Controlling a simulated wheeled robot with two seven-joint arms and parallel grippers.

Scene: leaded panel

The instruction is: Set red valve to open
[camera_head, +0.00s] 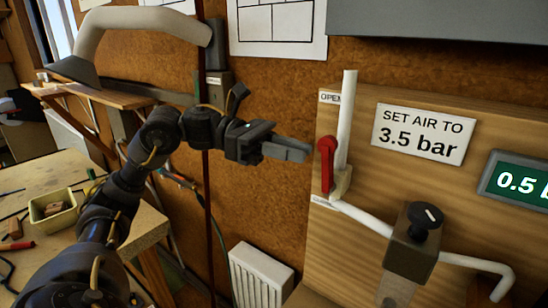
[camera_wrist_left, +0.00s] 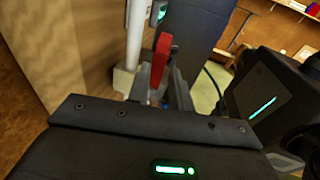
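The red valve handle (camera_head: 327,164) is on the white pipe of the wooden panel, upright along the pipe. Its upper end is near the "OPEN" label (camera_head: 330,97); a second label (camera_head: 323,202), too small to read surely, is below. My left gripper (camera_head: 306,151) is just left of the handle's upper part, its fingertips pointing at it with a slight gap in the head view. In the left wrist view the red handle (camera_wrist_left: 162,58) shows between and beyond the slightly parted fingers (camera_wrist_left: 160,88). Contact is not clear. My right gripper is not in view.
The white pipe (camera_head: 347,120) rises beside the handle. A black knob (camera_head: 425,219) on a regulator is lower right. A sign (camera_head: 424,133) reads "SET AIR TO 3.5 bar" and a green display (camera_head: 520,180) begins "0.5". A workbench (camera_head: 60,165) with a small tray is at left.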

